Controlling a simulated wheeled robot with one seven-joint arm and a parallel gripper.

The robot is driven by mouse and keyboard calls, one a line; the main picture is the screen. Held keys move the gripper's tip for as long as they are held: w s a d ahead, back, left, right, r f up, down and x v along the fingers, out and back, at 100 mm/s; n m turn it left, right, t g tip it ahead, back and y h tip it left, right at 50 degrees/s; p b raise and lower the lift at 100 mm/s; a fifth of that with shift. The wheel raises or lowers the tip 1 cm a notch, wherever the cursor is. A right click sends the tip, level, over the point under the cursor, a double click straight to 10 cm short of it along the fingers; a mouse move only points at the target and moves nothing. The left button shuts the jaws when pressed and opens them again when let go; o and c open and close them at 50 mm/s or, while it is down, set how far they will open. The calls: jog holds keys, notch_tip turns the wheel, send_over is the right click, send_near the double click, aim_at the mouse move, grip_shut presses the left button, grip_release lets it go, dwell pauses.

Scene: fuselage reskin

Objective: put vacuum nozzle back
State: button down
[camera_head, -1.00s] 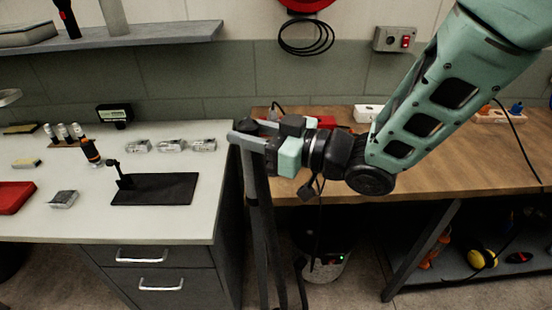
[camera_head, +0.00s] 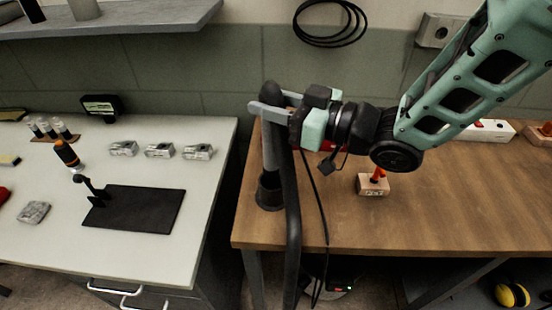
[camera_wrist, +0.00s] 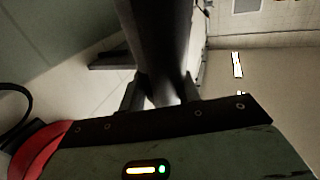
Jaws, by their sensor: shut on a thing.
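My gripper (camera_head: 267,107) is shut on the vacuum nozzle (camera_head: 269,150), a grey tube held nearly upright above the left end of the wooden bench (camera_head: 450,205). Its black hose (camera_head: 291,215) curves from the top and hangs down in front of the bench edge. At the tube's lower end is a dark, cup-like piece (camera_head: 269,192) at the bench's left edge. I cannot tell whether it is the nozzle's own end or a separate holder, nor whether the tube sits in it. In the wrist view, the dark tube (camera_wrist: 155,45) stands between my two fingers.
A small wooden block with an orange-red item (camera_head: 373,185) is on the bench, right of the nozzle. A thin black cable (camera_head: 318,215) hangs beside the hose. The white counter (camera_head: 215,175) at left carries a black mat (camera_head: 135,210) and several metal parts. Bare bench lies right of the block.

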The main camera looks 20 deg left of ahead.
aim_at(272, 140)
jog(key=shift+f+p, duration=0.5)
jog(key=shift+f, duration=3.5)
jog(key=c, duration=1)
grip_release()
jog(key=d+b, duration=0.1)
jog(key=d, duration=0.3)
jog(key=s+d+b, duration=0.1)
jog(key=d, duration=0.3)
jog(key=s+d+b, duration=0.1)
jog(key=d, duration=0.3)
jog(key=shift+b, duration=0.3)
jog(key=shift+w, duration=0.1)
